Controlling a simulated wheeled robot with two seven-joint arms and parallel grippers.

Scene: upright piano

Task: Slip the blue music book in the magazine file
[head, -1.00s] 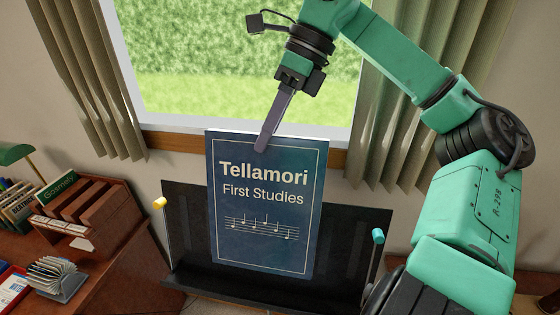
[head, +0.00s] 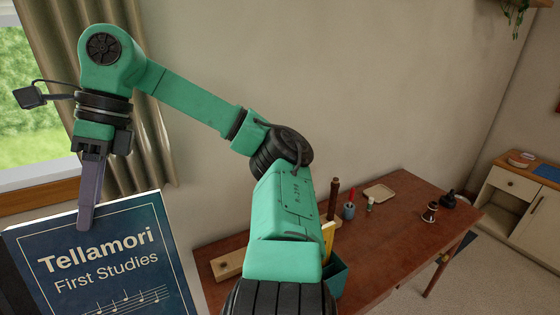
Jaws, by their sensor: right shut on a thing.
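The blue music book (head: 105,268), titled "Tellamori First Studies", stands at the lower left, its cover facing me and its lower part cut off by the frame. My right gripper (head: 88,212) points down and is shut on the book's top edge. A teal open-topped container (head: 336,277) with something yellow in it stands on the desk, partly hidden behind my right arm. It may be the magazine file, but I cannot tell for sure. My left gripper is not in view.
The brown desk (head: 385,240) runs along the wall, with a wooden block (head: 228,267), a pen cup (head: 348,210), a beige tray (head: 379,193) and small items on it. A pale cabinet (head: 520,205) stands at the far right. The desk's middle right is fairly clear.

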